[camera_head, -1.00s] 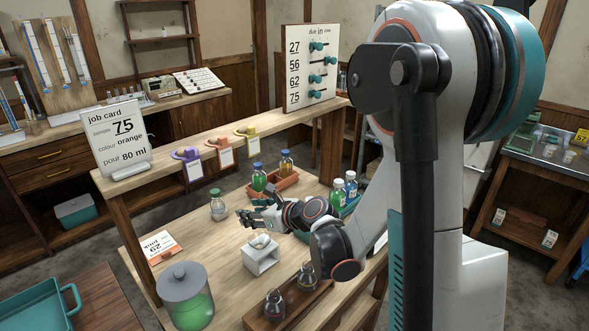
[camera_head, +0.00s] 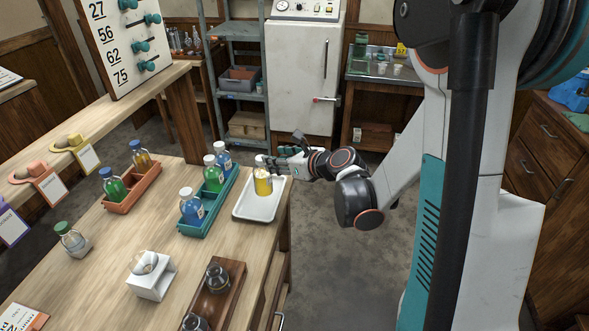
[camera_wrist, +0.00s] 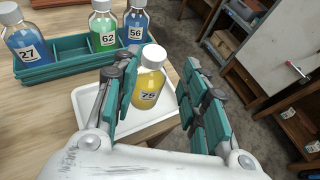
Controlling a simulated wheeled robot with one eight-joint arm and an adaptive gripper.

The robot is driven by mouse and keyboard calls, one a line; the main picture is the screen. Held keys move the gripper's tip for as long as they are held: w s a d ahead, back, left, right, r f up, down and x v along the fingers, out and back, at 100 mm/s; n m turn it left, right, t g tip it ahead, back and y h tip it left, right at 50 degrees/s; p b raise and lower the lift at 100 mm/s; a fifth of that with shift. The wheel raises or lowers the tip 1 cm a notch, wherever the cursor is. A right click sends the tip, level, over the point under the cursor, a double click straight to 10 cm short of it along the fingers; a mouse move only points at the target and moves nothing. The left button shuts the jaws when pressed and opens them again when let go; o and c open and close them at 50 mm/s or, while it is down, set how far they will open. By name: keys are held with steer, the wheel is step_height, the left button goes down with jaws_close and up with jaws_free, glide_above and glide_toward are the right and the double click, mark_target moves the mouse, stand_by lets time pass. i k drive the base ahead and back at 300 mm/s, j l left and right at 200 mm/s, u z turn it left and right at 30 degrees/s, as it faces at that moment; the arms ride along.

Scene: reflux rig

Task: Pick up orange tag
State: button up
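The orange tag (camera_head: 47,186) hangs with its orange holder (camera_head: 27,172) on the raised shelf at the left of the head view. It is between a yellow tag (camera_head: 88,157) and a purple tag (camera_head: 12,225). My gripper (camera_head: 270,162) is far from it, across the table at the white tray. In the wrist view my gripper (camera_wrist: 160,100) is open, with its fingers apart. A yellow bottle labelled 75 (camera_wrist: 150,82) stands upright on the tray between and just beyond the fingers. The orange tag is not in the wrist view.
The white tray (camera_head: 244,208) sits near the table's right edge. A teal rack (camera_head: 200,226) holds several bottles beside it. An orange rack (camera_head: 122,207), a white stand (camera_head: 151,287) and a wooden rack (camera_head: 234,297) are on the table. The floor right of the table is clear.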

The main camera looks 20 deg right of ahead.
mark_target(44, 178)
steer(key=u, duration=1.3)
